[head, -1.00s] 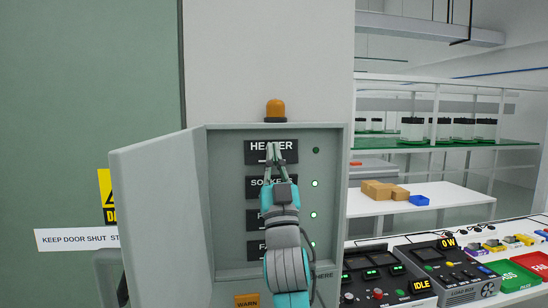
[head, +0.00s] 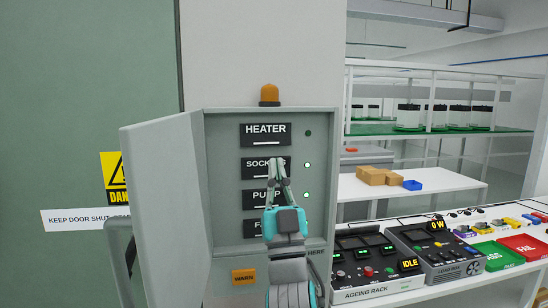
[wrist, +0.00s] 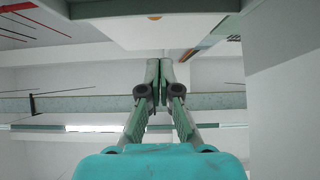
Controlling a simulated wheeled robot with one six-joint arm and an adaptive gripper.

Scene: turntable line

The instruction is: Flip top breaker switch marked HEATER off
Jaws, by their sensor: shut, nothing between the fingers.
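The HEATER breaker plate (head: 265,129) is the top one in the open grey breaker box (head: 222,150). It is black with white lettering and a thin white bar low on it. The lamp (head: 308,133) to its right is dark. My gripper (head: 278,160) is below the HEATER plate, its tips in front of the SOCKETS plate (head: 255,163) and hiding part of its lettering. The gripper is shut and empty; its fingers also meet in the wrist view (wrist: 160,65). The switch's exact position is too small to tell.
The lamps beside SOCKETS (head: 308,165) and PUMP (head: 308,195) are lit green. The box door (head: 160,210) stands open at the left. An orange beacon (head: 269,94) sits on top. An ageing rack (head: 365,262) and a load box (head: 440,250) stand at the right.

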